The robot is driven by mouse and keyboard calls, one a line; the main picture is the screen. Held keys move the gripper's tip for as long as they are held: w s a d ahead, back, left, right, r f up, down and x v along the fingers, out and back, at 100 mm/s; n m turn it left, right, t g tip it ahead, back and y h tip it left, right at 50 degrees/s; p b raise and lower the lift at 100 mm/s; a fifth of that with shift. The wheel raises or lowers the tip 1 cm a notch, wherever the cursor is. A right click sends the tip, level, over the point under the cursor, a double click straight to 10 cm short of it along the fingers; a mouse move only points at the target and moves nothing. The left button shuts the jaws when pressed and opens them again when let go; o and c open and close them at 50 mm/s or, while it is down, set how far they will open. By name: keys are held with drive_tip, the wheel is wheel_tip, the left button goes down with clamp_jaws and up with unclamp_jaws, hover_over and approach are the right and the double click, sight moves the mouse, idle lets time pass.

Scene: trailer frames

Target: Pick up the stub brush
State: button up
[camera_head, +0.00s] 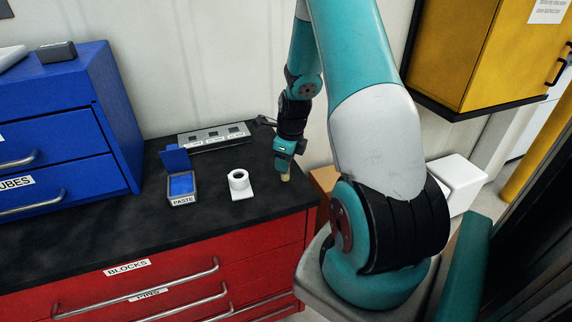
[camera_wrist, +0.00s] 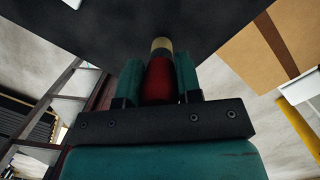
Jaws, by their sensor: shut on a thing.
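The stub brush (camera_wrist: 160,78) shows in the wrist view as a short red body with a pale tan tip. It sits between the two teal fingers of my gripper (camera_wrist: 159,76), which is shut on it. In the head view my gripper (camera_head: 287,160) points down near the right end of the black worktop. The pale tip of the brush (camera_head: 285,178) shows just below the fingers there. Most of its red body is hidden by the gripper in that view. The tip appears above or just past the worktop's edge; I cannot tell the exact height.
The black worktop (camera_head: 130,215) carries an open blue-lined PASTE box (camera_head: 182,186), a white round holder on a square base (camera_head: 239,184) and a long grey rack (camera_head: 214,137). Blue drawers (camera_head: 70,125) stand at left. A yellow cabinet (camera_head: 490,55) hangs at upper right.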

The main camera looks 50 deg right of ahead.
wheel_tip(320, 180, up, 19)
drive_tip(key=b, duration=0.1)
drive_tip(key=shift+b, duration=0.4)
drive_tip(key=shift+w+f, duration=0.1)
drive_tip(key=shift+f, duration=0.05)
idle(2.5)
